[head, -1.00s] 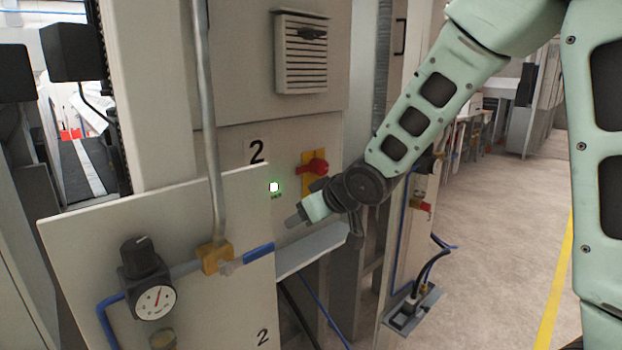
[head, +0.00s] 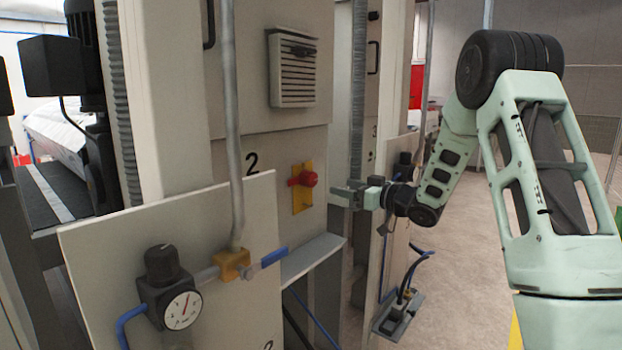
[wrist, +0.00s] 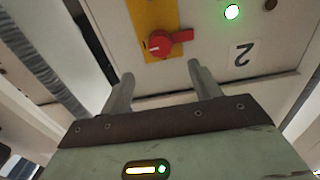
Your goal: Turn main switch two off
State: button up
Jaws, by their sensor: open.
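Main switch two is a red rotary switch (head: 305,179) on a yellow plate, on the grey cabinet panel marked 2. Its red handle (wrist: 168,41) also shows in the wrist view, upside down, beyond and between my fingertips, with its long part pointing sideways. My gripper (head: 338,195) is at the right of the switch in the head view, pointing left toward the panel. It is open and empty, and its two fingers (wrist: 160,80) are apart from the switch.
A green light (wrist: 232,12) glows on the panel beside the switch. A ledge (head: 312,258) juts out below the switch. A front plate with a gauge (head: 183,309) and a vertical pipe (head: 230,120) stand to the left. Open floor lies to the right.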

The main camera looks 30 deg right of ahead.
aim_at(314, 180)
jog(key=p+x, duration=0.3)
jog(key=x, duration=0.9)
jog(key=shift+w+a, duration=0.15)
jog(key=shift+w, duration=0.1)
jog(key=c, duration=1)
